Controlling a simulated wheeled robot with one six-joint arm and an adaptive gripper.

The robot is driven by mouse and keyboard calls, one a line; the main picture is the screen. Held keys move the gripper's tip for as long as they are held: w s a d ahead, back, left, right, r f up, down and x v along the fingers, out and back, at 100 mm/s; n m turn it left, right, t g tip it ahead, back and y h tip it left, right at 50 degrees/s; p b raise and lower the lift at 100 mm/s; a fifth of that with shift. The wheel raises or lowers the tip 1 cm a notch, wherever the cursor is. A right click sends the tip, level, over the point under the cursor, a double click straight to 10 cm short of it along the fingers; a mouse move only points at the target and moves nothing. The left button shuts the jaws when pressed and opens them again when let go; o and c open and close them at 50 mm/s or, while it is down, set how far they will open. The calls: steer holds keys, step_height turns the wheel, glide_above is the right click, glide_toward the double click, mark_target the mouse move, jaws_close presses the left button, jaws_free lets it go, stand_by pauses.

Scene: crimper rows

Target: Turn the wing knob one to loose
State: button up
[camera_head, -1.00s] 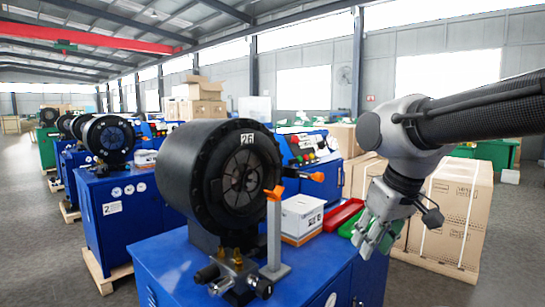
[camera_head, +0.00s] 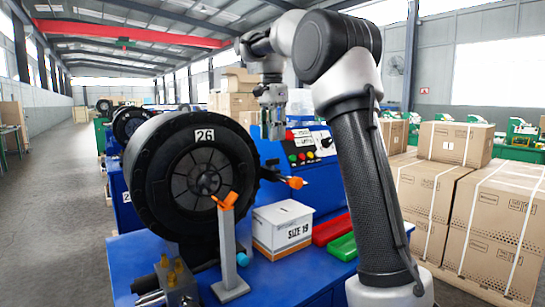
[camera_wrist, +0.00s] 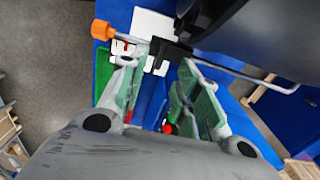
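My gripper (camera_head: 274,133) points down behind the right side of the black crimper head (camera_head: 150,185), in front of the control panel. In the wrist view my gripper (camera_wrist: 165,60) has its two grey-green fingers spread apart and holds nothing that I can see. A small black piece (camera_wrist: 170,52) on a thin metal rod shows between and beyond the fingertips; it may be the wing knob, but I cannot tell for sure. An orange cap (camera_wrist: 102,30) sits at the rod's left end; it also shows in the head view (camera_head: 295,182).
A grey stand with an orange top (camera_head: 227,200) rises before the crimper. A white box (camera_head: 283,229), a red tray (camera_head: 331,228) and a green tray (camera_head: 343,246) lie on the blue bench. Valve fittings (camera_head: 172,285) sit at the lower left. Cartons (camera_head: 430,190) stand at right.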

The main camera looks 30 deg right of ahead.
mark_target(273, 163)
steer(key=shift+w+f, duration=0.2)
steer(key=shift+f, duration=0.15)
step_height(273, 163, down, 7)
jaws_close()
